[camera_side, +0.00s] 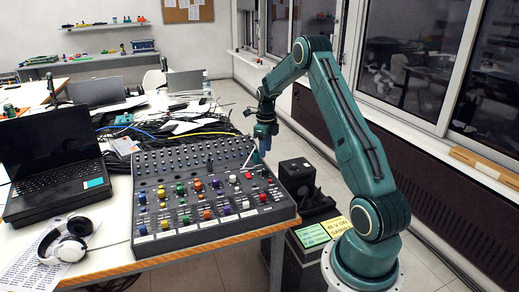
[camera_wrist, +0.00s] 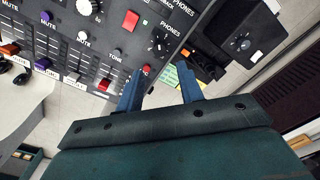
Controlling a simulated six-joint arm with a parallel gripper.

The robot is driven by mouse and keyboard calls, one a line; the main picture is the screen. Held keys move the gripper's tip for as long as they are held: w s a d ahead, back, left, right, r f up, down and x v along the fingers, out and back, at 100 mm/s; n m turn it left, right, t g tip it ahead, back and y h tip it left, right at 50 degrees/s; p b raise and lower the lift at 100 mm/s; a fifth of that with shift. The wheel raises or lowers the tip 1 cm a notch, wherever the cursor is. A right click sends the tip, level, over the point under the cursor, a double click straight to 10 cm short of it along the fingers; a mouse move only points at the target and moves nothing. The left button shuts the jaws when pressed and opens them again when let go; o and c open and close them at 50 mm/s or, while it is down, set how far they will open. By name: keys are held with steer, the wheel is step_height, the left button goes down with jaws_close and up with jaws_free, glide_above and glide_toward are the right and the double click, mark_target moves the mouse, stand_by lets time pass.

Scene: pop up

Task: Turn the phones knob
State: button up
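The mixing console (camera_side: 152,245) lies on the table, a black panel with rows of coloured knobs. In the wrist view its panel (camera_wrist: 108,42) fills the upper left. A black knob (camera_wrist: 160,43) sits beside the lettering PHONES, with white marks around it. My gripper (camera_wrist: 160,86) has two blue fingers spread apart with nothing between them. In the wrist picture the knob appears beyond the fingertips, between them and apart from them. In the side view my gripper (camera_side: 262,146) hangs over the console's right rear part. The phones knob cannot be picked out there.
A red rocker switch (camera_wrist: 131,20) and a small red knob (camera_wrist: 147,70) are near the phones knob. A black box (camera_side: 297,172) stands right of the console. A laptop (camera_side: 45,155) and headphones (camera_side: 70,238) lie to the left, cables behind.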

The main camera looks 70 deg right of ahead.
mark_target(265, 169)
steer(key=shift+f, duration=4.35)
steer(key=shift+r, duration=0.1)
steer(key=c, duration=0.6)
